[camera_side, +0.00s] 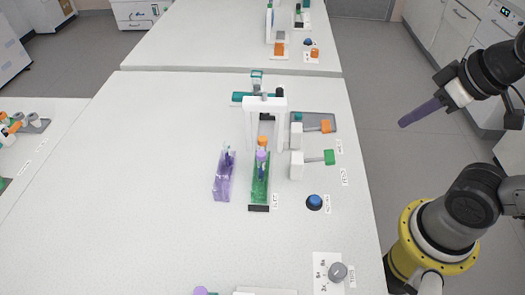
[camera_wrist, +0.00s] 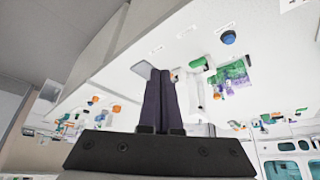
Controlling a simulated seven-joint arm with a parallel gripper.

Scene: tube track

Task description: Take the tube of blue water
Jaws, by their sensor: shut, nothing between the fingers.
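My gripper (camera_side: 404,122) is shut and empty, held in the air off the right side of the table in the side view. In the wrist view its dark fingers (camera_wrist: 161,74) lie together. A green track (camera_side: 259,192) stands near the table's middle, well left of my gripper. In it are a tube with a purple cap (camera_side: 261,155) and dark bluish contents, and an orange-capped tube (camera_side: 262,141) behind it. A clear purple rack (camera_side: 222,186) to its left holds a slim tube (camera_side: 226,152). The tubes are too small to tell their water colours surely.
A white gate (camera_side: 265,102) arches over the back end of the green track. White blocks with an orange handle (camera_side: 326,126) and a green handle (camera_side: 329,157) stand right of it. A blue button (camera_side: 314,202) and a grey knob (camera_side: 338,271) are nearer the right edge.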

